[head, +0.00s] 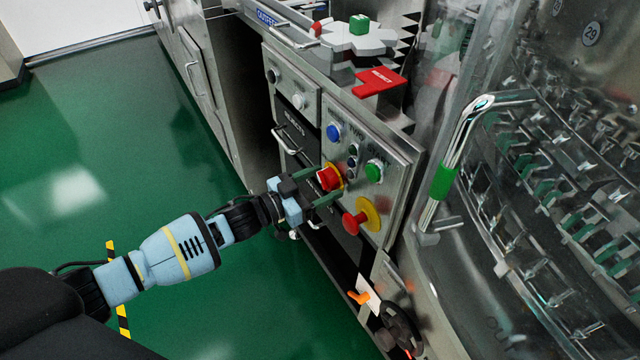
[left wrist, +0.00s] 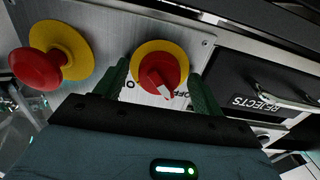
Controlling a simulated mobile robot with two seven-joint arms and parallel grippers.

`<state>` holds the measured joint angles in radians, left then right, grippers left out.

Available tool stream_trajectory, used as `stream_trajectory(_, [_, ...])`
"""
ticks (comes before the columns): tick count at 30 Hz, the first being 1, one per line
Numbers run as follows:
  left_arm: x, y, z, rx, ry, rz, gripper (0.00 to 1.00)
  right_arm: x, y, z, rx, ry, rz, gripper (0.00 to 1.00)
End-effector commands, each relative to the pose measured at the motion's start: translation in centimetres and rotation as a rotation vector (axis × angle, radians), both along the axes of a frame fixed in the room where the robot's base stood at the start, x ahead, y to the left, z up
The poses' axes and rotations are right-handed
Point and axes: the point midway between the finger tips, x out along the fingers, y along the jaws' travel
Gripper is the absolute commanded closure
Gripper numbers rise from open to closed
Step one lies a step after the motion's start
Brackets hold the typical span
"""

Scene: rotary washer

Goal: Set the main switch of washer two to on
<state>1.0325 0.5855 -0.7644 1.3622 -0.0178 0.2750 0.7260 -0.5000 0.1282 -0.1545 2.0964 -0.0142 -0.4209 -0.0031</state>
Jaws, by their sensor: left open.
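The main switch (head: 328,178) is a red rotary knob on a round yellow plate, on the left side of the steel control panel (head: 392,190). In the left wrist view the switch (left wrist: 158,72) shows a white mark on its grip, slanting down and to the right. Partly covered lettering beside it seems to include "OFF". My left gripper (head: 326,184) is open, with its two green fingers on either side of the knob. In the left wrist view the fingers stand left and right of it; contact cannot be told. My right gripper is not in view.
A red mushroom button (head: 354,222) on a yellow plate sits close below the switch. Blue (head: 334,132) and green (head: 375,171) buttons are above and right. A REJECTS drawer (head: 293,127) with a handle adjoins the panel. An orange-handled valve (head: 359,296) is below. Green floor lies open at left.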

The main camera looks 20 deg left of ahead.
Motion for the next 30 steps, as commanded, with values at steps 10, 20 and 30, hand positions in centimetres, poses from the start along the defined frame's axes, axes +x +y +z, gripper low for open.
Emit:
stream_trajectory(10, [-0.03, 0.03, 0.02, 0.000, 0.000, 0.000, 0.67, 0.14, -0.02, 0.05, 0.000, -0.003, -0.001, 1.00])
stream_trajectory(20, [-0.03, 0.05, 0.03, 0.021, -0.017, 0.000, 0.75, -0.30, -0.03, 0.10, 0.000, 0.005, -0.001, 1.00])
stream_trajectory(30, [0.01, 0.07, 0.10, 0.178, -0.140, 0.000, 0.75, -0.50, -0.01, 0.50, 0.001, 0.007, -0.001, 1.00])
